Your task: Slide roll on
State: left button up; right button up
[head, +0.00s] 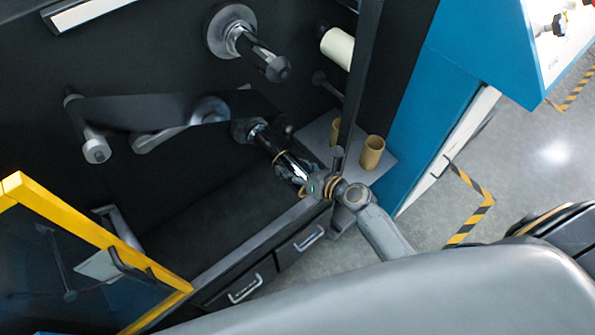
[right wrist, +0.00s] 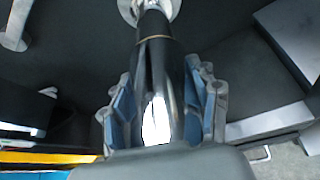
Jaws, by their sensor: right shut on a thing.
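A glossy dark silver roll (right wrist: 157,85) with a thin tan ring at its far end is between the fingers of my right gripper (right wrist: 160,105), which is shut on it. The roll (head: 291,166) also shows in the head view, partly hidden by my right gripper (head: 297,178). The roll lines up with the lower spindle (head: 262,134), whose black shaft and bright flange also show in the right wrist view (right wrist: 154,20). The roll's far end meets the shaft; I cannot tell how far it is over it. My left gripper is not in view.
Another spindle (head: 258,52) sits above, and a white roll (head: 338,47) is at upper right. A tan core (head: 372,152) stands on a grey shelf (head: 385,168). A dark upright post (head: 359,80) is close to my right arm. A yellow-framed door (head: 95,240) is open at left.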

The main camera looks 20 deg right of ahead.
aim_at(269, 142)
jog(key=shift+w+a, duration=0.3)
jog(key=shift+w, duration=0.6)
jog(key=shift+w+a, duration=0.35)
jog(key=shift+w, duration=0.5)
jog(key=shift+w+a, duration=0.3)
jog(key=shift+w, duration=0.6)
jog(key=shift+w+a, duration=0.3)
jog(key=shift+w, duration=0.45)
jog(key=shift+w+a, duration=0.25)
jog(key=shift+w, duration=0.55)
jog(key=shift+w+a, duration=0.3)
jog(key=shift+w, duration=0.45)
jog(key=shift+w+a+r, duration=0.1)
jog(key=shift+w, duration=0.1)
jog(key=shift+r, duration=0.1)
jog(key=o, duration=1.3)
